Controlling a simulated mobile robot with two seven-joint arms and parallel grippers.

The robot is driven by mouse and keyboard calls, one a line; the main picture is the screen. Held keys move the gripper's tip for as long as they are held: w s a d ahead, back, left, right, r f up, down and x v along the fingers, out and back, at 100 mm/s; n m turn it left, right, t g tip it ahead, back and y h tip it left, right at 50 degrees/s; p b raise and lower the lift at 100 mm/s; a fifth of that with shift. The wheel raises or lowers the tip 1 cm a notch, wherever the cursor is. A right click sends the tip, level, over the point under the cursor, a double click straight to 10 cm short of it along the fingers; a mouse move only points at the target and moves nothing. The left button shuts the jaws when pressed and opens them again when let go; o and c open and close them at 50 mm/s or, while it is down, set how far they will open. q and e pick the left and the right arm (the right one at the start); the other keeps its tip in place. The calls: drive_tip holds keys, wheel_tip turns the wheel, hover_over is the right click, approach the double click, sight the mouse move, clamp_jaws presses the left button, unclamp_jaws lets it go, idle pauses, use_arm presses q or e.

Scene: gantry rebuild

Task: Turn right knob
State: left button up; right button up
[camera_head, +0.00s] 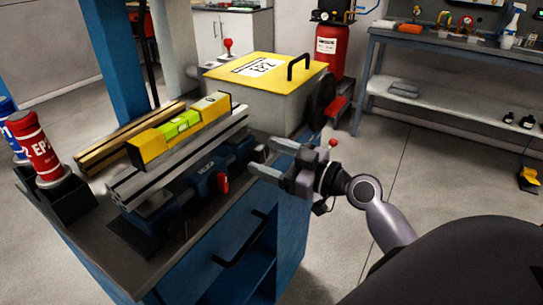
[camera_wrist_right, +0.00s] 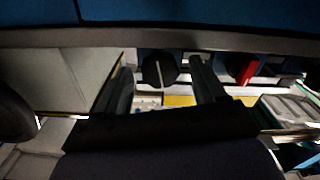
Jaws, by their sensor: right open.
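My right gripper (camera_head: 262,156) is open, its two fingers pointing left toward the blue vises under the aluminium rail (camera_head: 185,160). In the right wrist view the open fingers (camera_wrist_right: 161,62) stand on either side of a round black knob (camera_wrist_right: 159,71) with a pale line across it. I cannot tell whether they touch it. In the head view the gripper largely hides that place. A red knob (camera_head: 222,183) sits on the vise front, left of the gripper. It also shows in the right wrist view (camera_wrist_right: 246,73), right of the fingers. My left gripper is not in view.
A yellow level (camera_head: 180,125) lies on the rail. A yellow-lidded box (camera_head: 265,68) with a black handle stands behind the gripper. Red spray can (camera_head: 35,148) is at the bench's left end. The floor right of the blue bench (camera_head: 240,235) is open.

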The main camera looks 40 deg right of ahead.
drive_tip(key=c, duration=1.1)
drive_tip(key=shift+o, duration=0.2)
drive_tip(key=shift+m, duration=0.3)
drive_tip(key=m, duration=0.2)
drive_tip(key=shift+m+p, duration=0.3)
drive_tip(key=shift+m, duration=1.1)
drive_tip(key=shift+m+p, duration=0.3)
drive_tip(key=o, duration=1.1)
drive_tip(key=shift+c, duration=0.2)
